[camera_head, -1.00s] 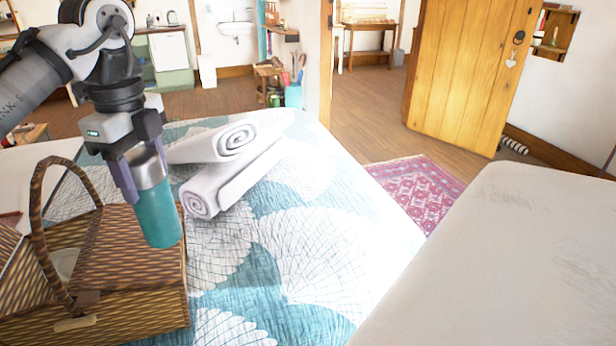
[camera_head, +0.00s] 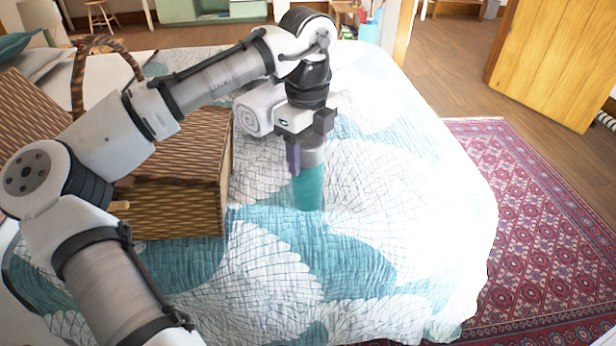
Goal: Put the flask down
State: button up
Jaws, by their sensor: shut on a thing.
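The flask (camera_head: 308,187) is teal with a grey metal top and stands upright in my gripper. My gripper (camera_head: 308,158) points down and is shut on the flask near its top. The flask is over the patterned teal and white bedspread (camera_head: 345,265), to the right of the wicker basket. I cannot tell whether its base touches the bedspread. One finger shows on the left side of the flask; the other is mostly hidden.
The wicker basket (camera_head: 178,208) with a raised handle is on the bed at left, partly behind my arm. The bedspread is clear in front and to the right. A red rug (camera_head: 540,220) and wooden door (camera_head: 548,65) are at right.

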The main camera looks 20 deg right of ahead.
aim_at(308, 175)
jog(key=shift+f+b, duration=0.3)
jog(key=shift+f, duration=2.6)
jog(key=o, duration=1.7)
notch_tip(308, 175, up, 12)
jog(key=shift+r+p, duration=0.1)
jog(key=shift+p, duration=0.65)
